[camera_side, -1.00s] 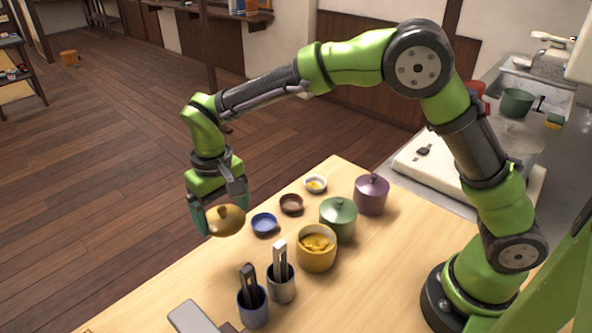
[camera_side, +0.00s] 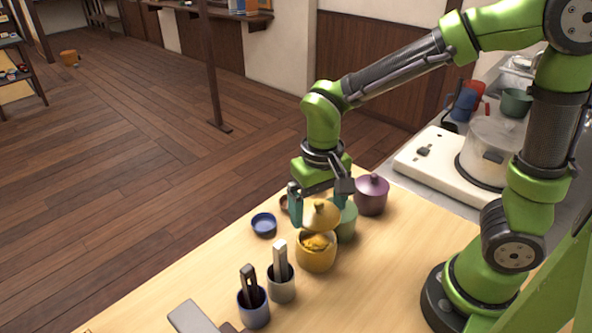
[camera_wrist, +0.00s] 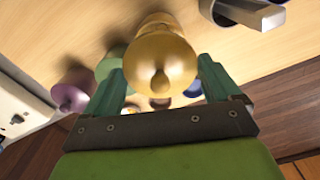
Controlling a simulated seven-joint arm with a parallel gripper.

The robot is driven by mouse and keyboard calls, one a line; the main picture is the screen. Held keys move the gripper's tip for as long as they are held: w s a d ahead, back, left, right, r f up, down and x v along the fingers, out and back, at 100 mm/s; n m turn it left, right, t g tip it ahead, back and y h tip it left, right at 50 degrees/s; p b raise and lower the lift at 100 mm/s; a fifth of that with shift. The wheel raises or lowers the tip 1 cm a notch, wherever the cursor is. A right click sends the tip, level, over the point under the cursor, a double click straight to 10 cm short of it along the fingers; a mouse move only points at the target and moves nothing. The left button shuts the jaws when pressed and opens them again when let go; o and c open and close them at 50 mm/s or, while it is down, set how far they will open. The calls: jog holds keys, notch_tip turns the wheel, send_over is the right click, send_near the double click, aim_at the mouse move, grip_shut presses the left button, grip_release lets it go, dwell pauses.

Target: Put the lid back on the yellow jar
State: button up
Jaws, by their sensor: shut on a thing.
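The yellow jar (camera_side: 316,256) stands open on the wooden table, with yellow contents showing at its mouth. My gripper (camera_side: 320,207) is shut on the yellow lid (camera_side: 320,216), which has a round knob on top. The lid is held just above the jar's mouth in the side view and looks slightly tilted, with some contents visible below its edge. In the wrist view the lid (camera_wrist: 160,62) sits between the fingers of my gripper (camera_wrist: 160,85) and covers most of the jar.
The green lidded jar (camera_side: 346,220) stands close behind the yellow one, partly hidden by my gripper. The purple lidded jar (camera_side: 371,195) is beyond it. A small blue bowl (camera_side: 264,224) lies to the left. Two utensil cups (camera_side: 281,285) (camera_side: 254,307) stand in front.

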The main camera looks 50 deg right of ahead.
jog(key=shift+f, duration=2.6)
jog(key=shift+f, duration=0.2)
jog(key=o, duration=0.7)
jog(key=shift+o, duration=0.3)
jog(key=shift+r, duration=3.55)
jog(key=shift+c, duration=0.5)
grip_shut()
